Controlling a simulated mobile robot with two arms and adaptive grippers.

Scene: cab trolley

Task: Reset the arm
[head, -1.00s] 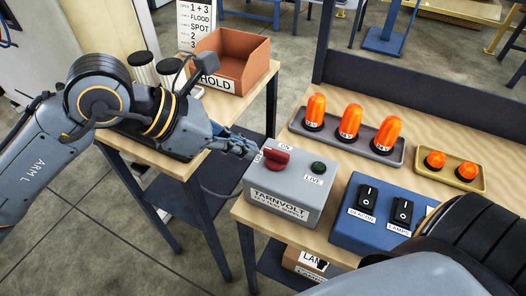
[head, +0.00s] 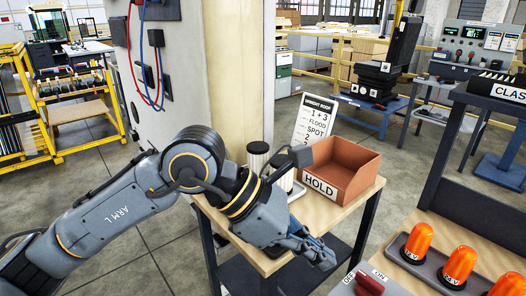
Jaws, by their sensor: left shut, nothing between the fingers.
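My left gripper (head: 322,256) is at the lower middle of the head view, its fingers together and empty. It is over the near right edge of the small wooden table, just left of the grey box (head: 395,288). That box is cut off by the bottom edge. Its red knob (head: 369,284) shows, with a label on each side; the right one reads ON. A clear gap separates the fingertips from the knob. My left arm reaches in from the lower left. My right gripper is out of view.
The small table (head: 358,205) bears an orange-brown HOLD bin (head: 345,165), a sign card (head: 314,122) and dark-topped canisters (head: 258,163). Orange lamps (head: 460,263) stand in a tray (head: 432,270) at lower right. A pale pillar (head: 232,80) rises behind my arm. Open floor lies left.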

